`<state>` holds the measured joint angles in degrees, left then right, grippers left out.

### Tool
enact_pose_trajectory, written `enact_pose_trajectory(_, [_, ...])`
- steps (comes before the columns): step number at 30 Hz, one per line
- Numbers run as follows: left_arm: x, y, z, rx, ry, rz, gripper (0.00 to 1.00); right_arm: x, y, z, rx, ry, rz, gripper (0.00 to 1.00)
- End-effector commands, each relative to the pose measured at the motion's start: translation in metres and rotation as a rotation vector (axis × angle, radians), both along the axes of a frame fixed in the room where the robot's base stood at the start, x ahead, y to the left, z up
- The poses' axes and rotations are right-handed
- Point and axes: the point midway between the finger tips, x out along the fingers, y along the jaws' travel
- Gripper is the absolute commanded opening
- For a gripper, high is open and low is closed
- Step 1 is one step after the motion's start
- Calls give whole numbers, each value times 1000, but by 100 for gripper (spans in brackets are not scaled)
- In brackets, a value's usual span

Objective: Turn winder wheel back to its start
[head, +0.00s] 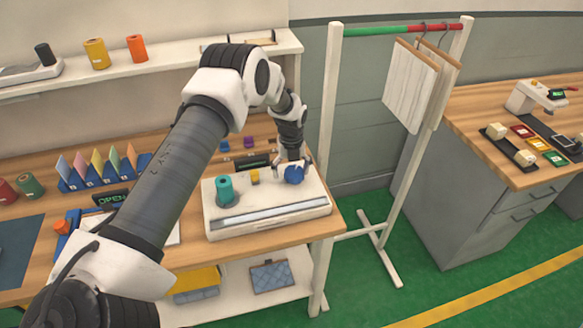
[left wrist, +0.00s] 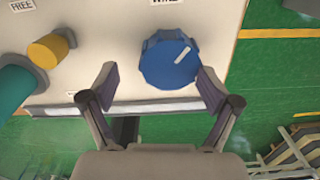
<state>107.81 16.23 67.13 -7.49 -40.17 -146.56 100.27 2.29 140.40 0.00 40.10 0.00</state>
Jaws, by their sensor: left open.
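The winder wheel (head: 293,174) is a blue knob with a scalloped rim on the right part of a white winder box (head: 270,222). In the left wrist view the wheel (left wrist: 168,60) has a white pointer mark slanting to the upper right. My left gripper (head: 296,163) is at the wheel. In the left wrist view its open fingers (left wrist: 158,82) stand on either side of the wheel's lower part. The right finger is close to the rim, and I cannot tell if it touches. The left finger is apart from it. My right gripper is not in view.
A teal spool (head: 224,190) and a yellow knob (head: 255,177) stand left of the wheel on the box. The box sits near the table's right end. A rack (head: 335,110) with hanging boards stands to the right, with green floor beyond.

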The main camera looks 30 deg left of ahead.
Motion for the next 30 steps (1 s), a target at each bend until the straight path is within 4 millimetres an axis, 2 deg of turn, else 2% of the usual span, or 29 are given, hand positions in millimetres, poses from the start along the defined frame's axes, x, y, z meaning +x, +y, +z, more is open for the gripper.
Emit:
enact_pose_trajectory(4, [1, 0, -4, 1, 1, 0, 84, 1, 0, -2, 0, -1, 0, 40])
enact_pose_trajectory(9, [1, 0, -3, 1, 1, 1, 26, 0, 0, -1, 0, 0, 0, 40])
enact_pose_trajectory(22, [0, 0, -2, 1, 2, 6, 25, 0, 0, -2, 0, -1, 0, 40])
enact_pose_trajectory(30, [1, 0, -3, 0, 1, 79, 25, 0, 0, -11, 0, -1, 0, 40])
